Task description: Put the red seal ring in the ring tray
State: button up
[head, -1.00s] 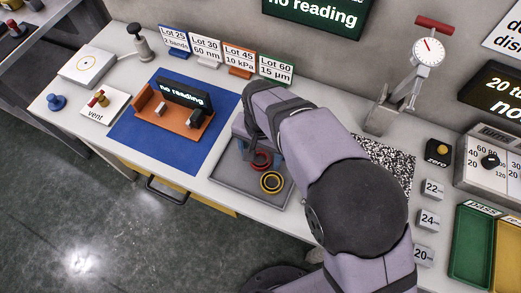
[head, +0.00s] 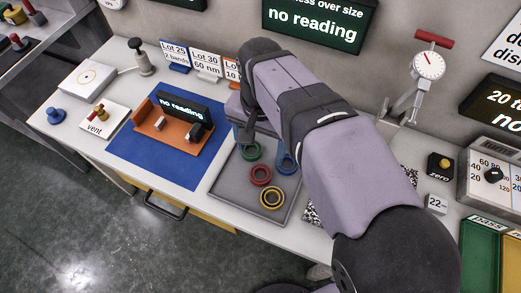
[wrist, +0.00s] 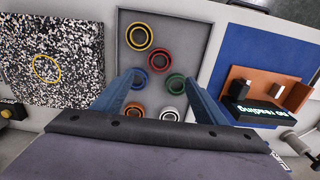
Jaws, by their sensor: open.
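The red seal ring (head: 260,175) lies flat on the grey ring tray (head: 232,189), between a yellow ring (head: 271,198) and a green ring (head: 250,150). In the wrist view the red ring (wrist: 160,61) lies just beyond the fingertips, with the yellow ring above it and the green ring (wrist: 175,83) below right. My gripper (wrist: 161,80) is open and empty, its blue fingers spread above the tray. In the head view my gripper (head: 265,150) is partly hidden by my arm. Height above the rings is hard to judge.
An orange ring (wrist: 134,110) and a white ring (wrist: 170,114) lie nearer my wrist, partly hidden. A blue mat (head: 128,140) with an orange fixture (head: 160,133) is left of the tray. A speckled plate (wrist: 85,60) is on its other side. A dial gauge stand (head: 415,90) stands behind.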

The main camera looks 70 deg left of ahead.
jog(key=w+d+m, duration=0.1)
jog(key=w+d, duration=0.6)
jog(key=w, duration=0.1)
jog(key=w+d+f+m, duration=0.1)
jog(key=w+d+m, duration=0.1)
jog(key=w+d, duration=0.6)
jog(key=w+d+f+m, duration=0.1)
jog(key=w+d, duration=0.7)
jog(key=w, duration=0.1)
jog(key=shift+w+d+m, duration=0.2)
jog(key=shift+m, duration=0.1)
jog(key=s+d+f+m, duration=0.2)
jog(key=d, duration=1.1)
jog(key=s+d+f+m, duration=0.2)
jog(key=d+f, duration=0.1)
jog(key=d, duration=0.9)
jog(key=shift+s+d+f, duration=0.15)
jog(key=shift+s+d, duration=0.25)
notch_tip(320, 180, up, 4)
jog(key=p, duration=0.4)
